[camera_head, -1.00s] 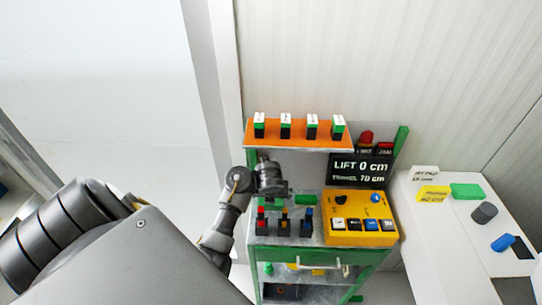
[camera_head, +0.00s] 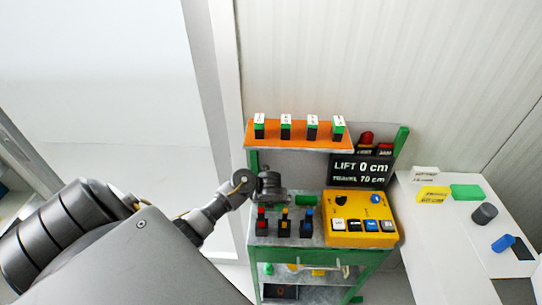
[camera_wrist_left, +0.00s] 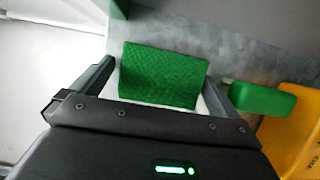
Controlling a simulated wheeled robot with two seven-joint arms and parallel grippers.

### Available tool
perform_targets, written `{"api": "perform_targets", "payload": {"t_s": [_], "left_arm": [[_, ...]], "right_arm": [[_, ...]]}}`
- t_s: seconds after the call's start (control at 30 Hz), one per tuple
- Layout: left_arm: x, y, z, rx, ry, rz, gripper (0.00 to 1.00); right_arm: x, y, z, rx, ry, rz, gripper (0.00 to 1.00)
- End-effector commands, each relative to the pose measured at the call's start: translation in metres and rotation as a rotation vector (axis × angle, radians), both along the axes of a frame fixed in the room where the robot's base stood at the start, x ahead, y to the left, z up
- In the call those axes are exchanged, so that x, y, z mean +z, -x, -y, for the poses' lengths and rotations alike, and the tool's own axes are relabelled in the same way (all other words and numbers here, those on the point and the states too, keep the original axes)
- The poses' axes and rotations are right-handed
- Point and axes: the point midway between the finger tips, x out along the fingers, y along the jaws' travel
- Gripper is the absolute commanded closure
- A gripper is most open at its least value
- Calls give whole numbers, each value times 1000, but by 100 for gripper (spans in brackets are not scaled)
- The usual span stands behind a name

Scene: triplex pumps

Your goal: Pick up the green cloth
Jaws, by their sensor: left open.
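A textured green piece that looks like the green cloth (camera_wrist_left: 163,74) lies on the grey metal shelf in the left wrist view. My left gripper (camera_wrist_left: 170,82) is open, with one finger on each side of it and a gap showing. I cannot tell how far the fingertips reach down beside it. In the head view my left gripper (camera_head: 271,188) hangs over the left part of the cart's shelf (camera_head: 315,208) and mostly hides this piece. My right gripper is not in view.
A smooth green block (camera_wrist_left: 263,98) lies just right of the gripper, beside a yellow control box (camera_head: 361,218). Switches (camera_head: 285,228) stand in front. An orange shelf (camera_head: 300,139) is above. A white table (camera_head: 460,225) with loose blocks stands at right.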

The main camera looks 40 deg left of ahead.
Motion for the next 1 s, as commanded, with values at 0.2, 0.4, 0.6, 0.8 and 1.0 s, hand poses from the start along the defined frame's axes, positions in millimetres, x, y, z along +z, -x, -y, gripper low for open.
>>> {"api": "perform_targets", "payload": {"t_s": [0.2, 0.4, 0.6, 0.8, 1.0], "left_arm": [[0, 0, 0, 0, 1, 1, 5], [0, 0, 0, 0, 1, 1, 31], [0, 0, 0, 0, 1, 1, 34], [4, -1, 1, 2, 3, 2, 34], [17, -1, 2, 2, 5, 4, 34]], "right_arm": [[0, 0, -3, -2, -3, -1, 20], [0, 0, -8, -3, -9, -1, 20], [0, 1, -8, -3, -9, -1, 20], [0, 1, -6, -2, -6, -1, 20], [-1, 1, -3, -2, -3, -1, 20]]}}
